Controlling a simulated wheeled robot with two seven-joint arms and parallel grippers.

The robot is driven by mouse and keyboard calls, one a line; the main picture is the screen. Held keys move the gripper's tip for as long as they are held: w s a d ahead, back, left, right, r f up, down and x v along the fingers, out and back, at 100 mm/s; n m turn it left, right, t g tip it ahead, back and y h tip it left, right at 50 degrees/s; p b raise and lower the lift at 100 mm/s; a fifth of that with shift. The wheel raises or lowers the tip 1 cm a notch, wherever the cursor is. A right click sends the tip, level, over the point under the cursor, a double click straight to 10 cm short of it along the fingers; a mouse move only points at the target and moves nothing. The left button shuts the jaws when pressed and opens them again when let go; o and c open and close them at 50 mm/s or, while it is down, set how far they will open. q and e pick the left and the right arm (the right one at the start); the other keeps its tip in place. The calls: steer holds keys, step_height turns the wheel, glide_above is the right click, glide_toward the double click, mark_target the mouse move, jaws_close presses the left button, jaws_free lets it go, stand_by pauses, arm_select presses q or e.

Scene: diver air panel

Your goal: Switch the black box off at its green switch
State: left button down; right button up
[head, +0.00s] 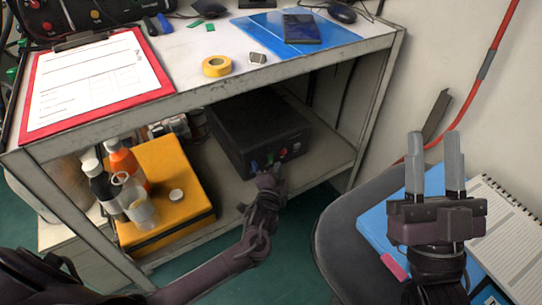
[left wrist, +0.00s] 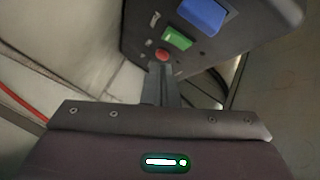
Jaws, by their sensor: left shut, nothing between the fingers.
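The black box (head: 258,128) sits on the lower shelf under the worktop. Its front carries a green switch (head: 269,158), a blue switch (head: 254,166) and a red button (head: 283,152). The left wrist view shows the green switch (left wrist: 177,39) between the blue switch (left wrist: 203,14) and the red button (left wrist: 163,55). I cannot tell the green switch's position. My left gripper (head: 274,172) is shut and empty in front of the panel. Its fingertips (left wrist: 161,68) appear close to the red button; contact is unclear. My right gripper (head: 434,140) is open and empty over the chair.
A yellow case (head: 170,215) with bottles (head: 124,162) on it stands left of the box. Above, the worktop (head: 190,48) holds a red clipboard (head: 95,85), yellow tape (head: 216,66) and a phone (head: 301,29). A shelf leg (head: 375,110) stands at the right.

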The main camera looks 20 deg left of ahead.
arm_select(q)
steer(key=shift+s+d+f+p, duration=0.1)
steer(key=shift+s+d+p, duration=0.15)
steer(key=shift+s+d, duration=0.45)
steer(key=shift+s+d+f+p, duration=0.1)
steer(key=shift+s+d+p, duration=0.15)
steer(key=shift+s+d, duration=0.4)
steer(key=shift+w+d, duration=0.15)
